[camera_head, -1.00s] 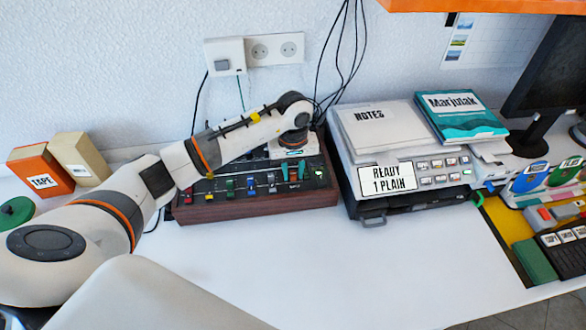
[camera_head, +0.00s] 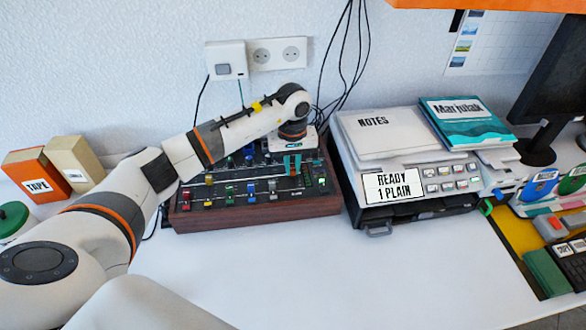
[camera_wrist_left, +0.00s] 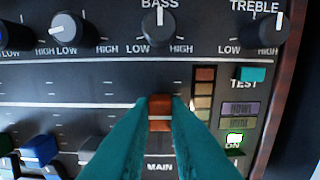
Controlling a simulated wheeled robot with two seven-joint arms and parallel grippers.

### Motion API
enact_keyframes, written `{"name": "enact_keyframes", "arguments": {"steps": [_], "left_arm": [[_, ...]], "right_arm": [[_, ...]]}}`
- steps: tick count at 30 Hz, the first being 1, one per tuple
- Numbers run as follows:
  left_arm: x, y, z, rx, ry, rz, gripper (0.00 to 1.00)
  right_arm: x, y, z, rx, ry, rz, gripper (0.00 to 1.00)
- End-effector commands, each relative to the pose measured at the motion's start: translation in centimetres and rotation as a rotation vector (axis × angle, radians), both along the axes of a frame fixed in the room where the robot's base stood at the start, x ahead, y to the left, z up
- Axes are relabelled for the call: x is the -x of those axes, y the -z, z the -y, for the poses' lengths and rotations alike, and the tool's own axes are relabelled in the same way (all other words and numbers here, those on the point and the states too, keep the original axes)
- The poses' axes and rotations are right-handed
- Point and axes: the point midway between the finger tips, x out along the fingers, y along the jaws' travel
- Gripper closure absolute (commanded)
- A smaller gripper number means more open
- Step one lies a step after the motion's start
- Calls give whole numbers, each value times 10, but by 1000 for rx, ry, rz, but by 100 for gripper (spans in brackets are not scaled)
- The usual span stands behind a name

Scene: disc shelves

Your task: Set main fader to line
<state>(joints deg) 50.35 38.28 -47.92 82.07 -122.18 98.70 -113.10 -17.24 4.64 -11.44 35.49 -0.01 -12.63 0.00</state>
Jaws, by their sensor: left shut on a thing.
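The mixer console (camera_head: 262,213) stands on the desk, with rows of knobs and faders. In the left wrist view, the orange-red main fader cap (camera_wrist_left: 160,112) sits above the MAIN label (camera_wrist_left: 160,167). White lines (camera_wrist_left: 60,104) cross the panel, and the lower long one runs about level with the cap; the fingers hide part of it. My left gripper (camera_wrist_left: 160,105) has teal fingers on both sides of the cap and is shut on it. It also shows over the console's right part in the head view (camera_head: 292,163). My right gripper is not in view.
BASS (camera_wrist_left: 158,28) and TREBLE (camera_wrist_left: 271,30) knobs lie beyond the fader, with a level strip and a lit green ON button (camera_wrist_left: 235,138) at right. A printer-like machine (camera_head: 437,180) stands right of the console. The desk front (camera_head: 330,270) is clear.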

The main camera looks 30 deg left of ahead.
Motion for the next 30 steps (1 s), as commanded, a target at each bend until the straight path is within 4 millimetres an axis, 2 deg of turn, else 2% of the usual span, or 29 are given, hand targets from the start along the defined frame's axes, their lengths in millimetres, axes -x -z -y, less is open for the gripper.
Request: {"name": "enact_keyframes", "arguments": {"steps": [1,2,6,14,17,20,30], "left_arm": [[0,0,-1,-1,-1,0,100],[0,0,-1,-1,-1,0,84],[0,0,0,-1,-1,0,64],[0,-1,0,-1,0,0,64],[-1,-6,0,0,0,2,64],[-1,-20,0,0,0,4,64],[-1,-91,0,-2,0,4,64]], "right_arm": [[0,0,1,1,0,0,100],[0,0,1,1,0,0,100],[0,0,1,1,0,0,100],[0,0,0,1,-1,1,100],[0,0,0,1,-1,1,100],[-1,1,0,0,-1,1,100],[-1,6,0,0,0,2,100]]}}
